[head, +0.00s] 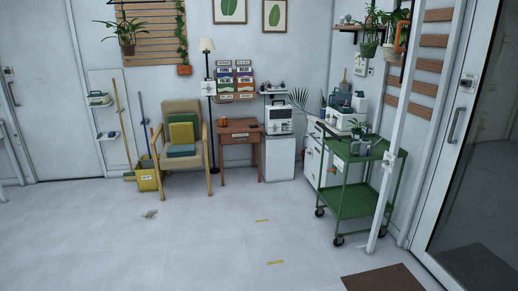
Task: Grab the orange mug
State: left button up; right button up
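A small orange object that looks like the orange mug (223,121) stands on the left part of a small wooden desk (240,137) against the back wall. It is far off and too small to make out a handle. Neither of my grippers shows in the head view.
A wooden armchair (205,140) with cushions stands left of the desk, a white cabinet (279,158) right of it. A yellow bucket (147,178) and brooms are further left. A green cart (358,200) and white pole (399,120) stand at right. The middle floor is mostly clear.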

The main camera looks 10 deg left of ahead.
aim_at(222, 120)
jog(key=i+j+u, duration=0.35)
jog(key=i, duration=0.7)
jog(key=i+u, duration=0.3)
jog(key=i, duration=2.8)
